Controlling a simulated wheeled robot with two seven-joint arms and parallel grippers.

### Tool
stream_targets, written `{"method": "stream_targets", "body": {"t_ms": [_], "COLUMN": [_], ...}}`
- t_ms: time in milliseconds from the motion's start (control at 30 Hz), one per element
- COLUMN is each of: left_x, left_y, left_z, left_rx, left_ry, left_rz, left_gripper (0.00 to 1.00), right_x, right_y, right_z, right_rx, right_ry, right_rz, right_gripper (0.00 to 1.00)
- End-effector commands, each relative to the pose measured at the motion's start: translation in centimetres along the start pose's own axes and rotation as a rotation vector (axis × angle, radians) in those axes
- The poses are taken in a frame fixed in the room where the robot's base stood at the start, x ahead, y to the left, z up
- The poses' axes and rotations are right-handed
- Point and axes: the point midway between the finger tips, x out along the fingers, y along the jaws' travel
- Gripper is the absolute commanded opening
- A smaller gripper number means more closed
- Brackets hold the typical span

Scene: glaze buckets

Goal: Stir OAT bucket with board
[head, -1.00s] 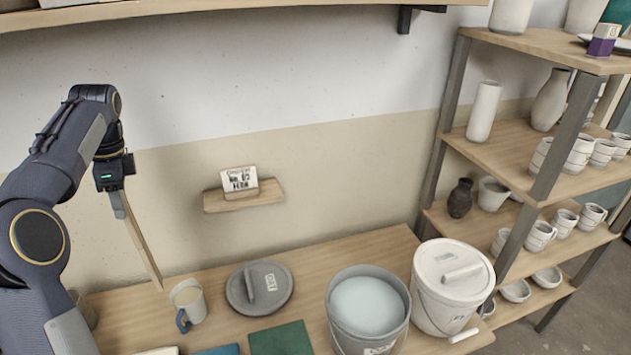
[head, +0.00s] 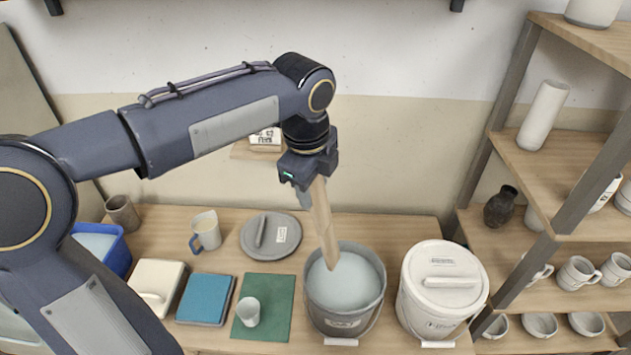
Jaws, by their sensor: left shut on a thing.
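My left gripper (head: 310,180) is shut on the upper end of a long pale wooden board (head: 323,222). The board hangs down, slightly tilted, with its lower end over the open grey bucket (head: 345,318). The bucket holds pale blue-grey glaze (head: 355,283) and has a label too small to read. The board's lower tip overlaps the glaze in the picture; I cannot tell whether it touches the surface. A grey lid (head: 270,237) with a handle and a label lies on the table behind and left of the bucket. My right gripper is not in view.
A lidded white bucket (head: 440,290) stands close right of the open bucket. A small cup (head: 248,311) stands on a green tile (head: 265,285) to the left. A mug (head: 205,231), blue tile (head: 205,300) and blue container (head: 117,253) are farther left. A pottery shelf (head: 530,180) bounds the right side.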

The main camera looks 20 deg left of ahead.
Motion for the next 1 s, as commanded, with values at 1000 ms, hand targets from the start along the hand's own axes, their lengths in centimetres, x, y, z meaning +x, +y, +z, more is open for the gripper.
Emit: {"method": "stream_targets", "body": {"t_ms": [1000], "left_x": [8.8], "left_y": [0.5], "left_z": [-1.9], "left_rx": [0.02], "left_ry": [0.008], "left_rz": [-0.003], "left_gripper": [0.1], "right_x": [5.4], "right_y": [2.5], "right_z": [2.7], "right_rx": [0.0], "right_ry": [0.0], "right_rz": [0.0], "right_gripper": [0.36]}}
